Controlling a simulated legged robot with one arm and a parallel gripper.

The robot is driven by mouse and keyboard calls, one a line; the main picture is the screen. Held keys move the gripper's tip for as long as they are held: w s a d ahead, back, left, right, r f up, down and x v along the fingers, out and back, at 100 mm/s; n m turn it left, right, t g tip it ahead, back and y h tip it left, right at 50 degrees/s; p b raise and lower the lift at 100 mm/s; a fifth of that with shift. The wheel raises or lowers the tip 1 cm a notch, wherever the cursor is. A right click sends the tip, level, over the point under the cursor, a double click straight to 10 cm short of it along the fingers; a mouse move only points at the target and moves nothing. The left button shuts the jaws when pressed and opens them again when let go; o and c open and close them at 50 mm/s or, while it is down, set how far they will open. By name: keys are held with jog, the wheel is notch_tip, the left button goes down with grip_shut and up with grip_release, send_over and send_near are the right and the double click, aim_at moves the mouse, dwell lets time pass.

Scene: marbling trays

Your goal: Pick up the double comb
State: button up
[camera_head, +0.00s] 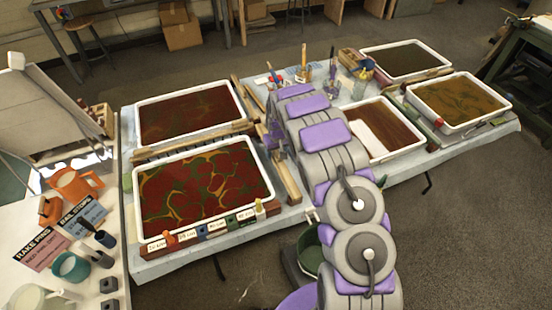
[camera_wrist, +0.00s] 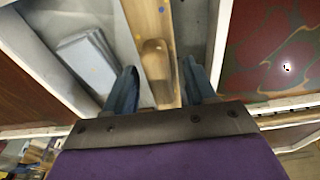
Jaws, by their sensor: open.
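A long pale wooden bar (camera_wrist: 147,25) with a raised rounded wooden grip (camera_wrist: 155,62) lies between two trays in the wrist view. It looks like the double comb, but no teeth show, so I cannot be sure. My gripper (camera_wrist: 162,88) is open, with one dark blue finger on each side of the bar. The fingers appear apart from the wood; their height above it is hard to judge. In the head view my arm hides much of this area, and a wooden bar (camera_head: 287,182) shows beside the front left tray.
The red and green marbled tray (camera_head: 140,209) is left of my arm; the middle tray (camera_head: 421,143) is right. Behind are bottles and brushes (camera_head: 331,67). Grey-blue sheets (camera_wrist: 88,62) lie left of the bar. A side table (camera_head: 100,277) with jugs stands at the left.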

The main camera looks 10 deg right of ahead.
jog(key=shift+r, duration=0.1)
jog(key=c, duration=0.7)
jog(key=shift+r, duration=0.1)
jog(key=shift+r, duration=0.2)
notch_tip(320, 180, up, 10)
jog(key=p, duration=0.2)
jog(key=s+r+m, duration=0.2)
jog(key=s+r, duration=0.7)
jog(key=s, duration=0.5)
jog(key=shift+s, duration=0.25)
